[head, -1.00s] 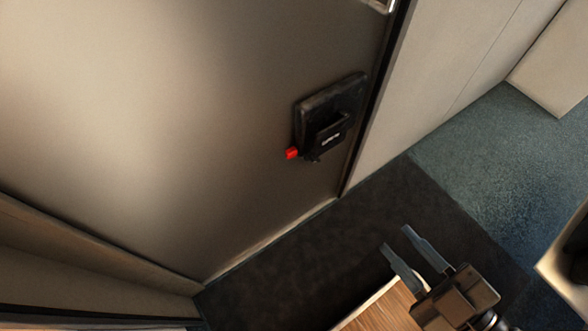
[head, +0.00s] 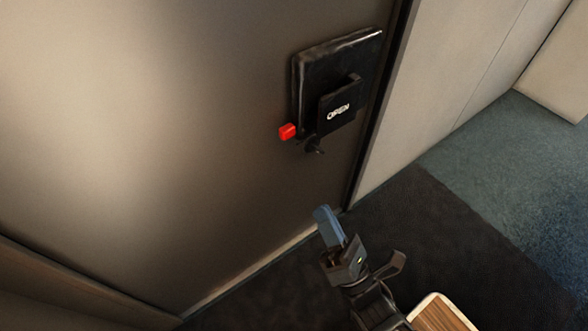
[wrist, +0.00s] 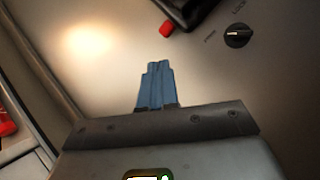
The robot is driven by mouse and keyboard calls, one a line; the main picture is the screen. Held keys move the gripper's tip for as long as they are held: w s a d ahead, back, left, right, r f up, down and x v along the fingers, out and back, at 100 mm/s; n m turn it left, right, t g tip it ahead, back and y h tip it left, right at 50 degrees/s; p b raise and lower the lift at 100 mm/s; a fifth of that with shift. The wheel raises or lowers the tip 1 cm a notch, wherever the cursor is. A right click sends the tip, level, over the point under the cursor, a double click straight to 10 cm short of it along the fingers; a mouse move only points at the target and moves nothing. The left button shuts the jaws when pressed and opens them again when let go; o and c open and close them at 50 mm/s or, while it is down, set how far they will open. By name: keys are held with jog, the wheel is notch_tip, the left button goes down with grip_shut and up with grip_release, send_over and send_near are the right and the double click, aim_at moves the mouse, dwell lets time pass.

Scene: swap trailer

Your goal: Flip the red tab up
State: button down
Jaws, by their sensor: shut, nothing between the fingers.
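The red tab (head: 287,132) sticks out at the lower left side of a black latch box (head: 306,70) on the door. A black handle plate marked OPEN (head: 338,108) is on the box. My gripper (head: 323,212) is below the tab and a little to its right, apart from it. Its fingers are together and empty. In the wrist view the red tab (wrist: 167,27) is at the top, just beyond and right of my closed fingertips (wrist: 157,66). Only the lower edge of the latch box (wrist: 192,10) shows there.
A dark lock knob (wrist: 238,36) sits on the door below the box. The door (head: 160,130) is broad and flat, with a dark frame edge at its right. A red object (wrist: 6,122) shows at the wrist view's left edge. Dark floor matting (head: 430,230) lies below right.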

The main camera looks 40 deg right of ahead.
jog(key=w+d+f+n+t+y+b, duration=0.1)
jog(key=w+d+f+n+t+b, duration=0.1)
jog(key=w+f+n+b, duration=0.3)
jog(key=w+f+n, duration=0.1)
jog(key=n, duration=0.3)
jog(key=shift+f+t, duration=0.25)
jog(key=shift+t, duration=0.05)
jog(key=shift+w+d, duration=0.1)
jog(key=shift+w, duration=0.05)
send_near(287, 132)
jog(key=w, duration=0.6)
jog(key=shift+s+d+r, duration=0.1)
jog(key=shift+d+r, duration=0.05)
jog(key=shift+r, duration=0.25)
jog(key=shift+s+d+r, duration=0.1)
jog(key=shift+d+r, duration=0.1)
jog(key=shift+r, duration=0.25)
